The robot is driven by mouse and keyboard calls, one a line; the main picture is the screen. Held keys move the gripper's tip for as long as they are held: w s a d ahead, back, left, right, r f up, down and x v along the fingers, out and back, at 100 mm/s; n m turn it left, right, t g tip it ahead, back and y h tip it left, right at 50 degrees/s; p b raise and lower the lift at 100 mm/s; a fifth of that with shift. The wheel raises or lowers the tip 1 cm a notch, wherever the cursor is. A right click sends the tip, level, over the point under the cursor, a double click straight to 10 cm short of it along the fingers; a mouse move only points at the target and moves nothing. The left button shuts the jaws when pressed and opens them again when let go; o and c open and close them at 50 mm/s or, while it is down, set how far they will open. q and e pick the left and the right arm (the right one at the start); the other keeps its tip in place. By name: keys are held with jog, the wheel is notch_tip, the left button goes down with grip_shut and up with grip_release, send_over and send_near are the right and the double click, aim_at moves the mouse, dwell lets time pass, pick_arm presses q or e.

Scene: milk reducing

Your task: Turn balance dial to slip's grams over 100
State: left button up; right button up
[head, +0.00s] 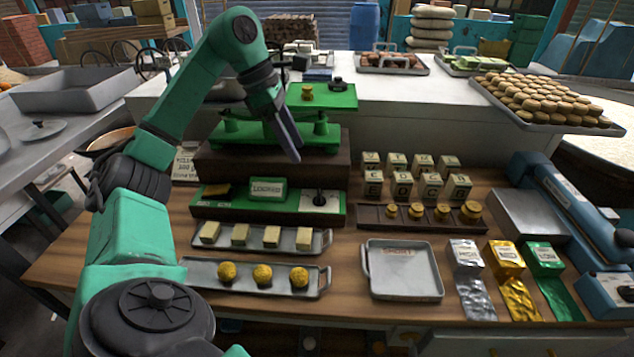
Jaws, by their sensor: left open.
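The balance (325,137) is green, on a dark stand at the back of the wooden table, with a small brass weight (307,92) on top. Below it, a green base holds a white dial plate with a black knob (320,198), beside a label block (267,189) whose word is hard to read. A white paper slip (185,166) stands left of the balance, partly hidden by my left arm; its print seems to include 100, the rest unclear. My left gripper (291,148) is open and empty, in front of the balance, above and left of the knob. My right gripper is out of view.
Trays with butter-like blocks (240,236) and yellow balls (262,274) lie in front of the base. A blue machine (580,205) stands far right.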

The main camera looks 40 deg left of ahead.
pick_arm(q)
jog(key=b, duration=0.1)
send_near(320, 193)
jog(key=x, duration=0.8)
jog(key=shift+b, duration=0.4)
jog(key=shift+d+f, duration=0.15)
jog(key=shift+d, duration=0.05)
jog(key=shift+a, duration=0.1)
jog(key=c, duration=0.6)
grip_shut()
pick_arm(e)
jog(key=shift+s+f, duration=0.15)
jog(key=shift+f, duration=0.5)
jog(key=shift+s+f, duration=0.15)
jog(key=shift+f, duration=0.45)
